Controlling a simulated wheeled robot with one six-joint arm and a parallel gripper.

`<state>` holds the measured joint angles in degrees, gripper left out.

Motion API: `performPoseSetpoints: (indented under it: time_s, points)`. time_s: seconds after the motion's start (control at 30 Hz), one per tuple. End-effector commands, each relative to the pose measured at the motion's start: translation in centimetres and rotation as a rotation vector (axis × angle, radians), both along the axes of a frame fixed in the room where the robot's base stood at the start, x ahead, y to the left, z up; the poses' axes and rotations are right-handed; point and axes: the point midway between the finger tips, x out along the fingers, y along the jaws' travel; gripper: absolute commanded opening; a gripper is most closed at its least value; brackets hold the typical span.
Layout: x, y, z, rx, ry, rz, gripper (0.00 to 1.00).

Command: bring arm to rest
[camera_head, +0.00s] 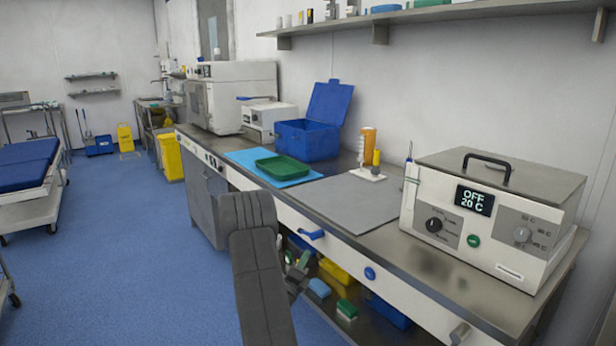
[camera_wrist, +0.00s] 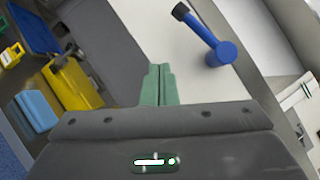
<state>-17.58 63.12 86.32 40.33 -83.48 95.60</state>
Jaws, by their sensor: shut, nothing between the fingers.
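My gripper (camera_wrist: 157,86) shows in the wrist view as two green fingers pressed together, with nothing between them. Its fingertips point toward the grey and white front of the counter, left of a blue handle (camera_wrist: 222,52). In the head view my dark arm stands in front of the counter at the lower middle. The gripper there is mostly hidden behind the arm, with some greenish parts showing just right of it.
The counter (camera_head: 420,270) carries a heating unit (camera_head: 490,215), a grey mat (camera_head: 345,198), a green tray (camera_head: 282,168) and a blue open box (camera_head: 308,138). A lower shelf holds a yellow bin (camera_head: 337,272) and small boxes. Blue floor (camera_head: 130,250) is clear at left.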

Motion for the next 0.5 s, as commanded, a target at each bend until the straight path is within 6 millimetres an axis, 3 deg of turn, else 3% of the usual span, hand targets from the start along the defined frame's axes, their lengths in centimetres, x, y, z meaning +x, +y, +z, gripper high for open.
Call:
performPoseSetpoints:
  time_s: [0.5]
  points:
    - [-1.8,-0.6,1.1,-0.053,0.082,0.008,0.00]
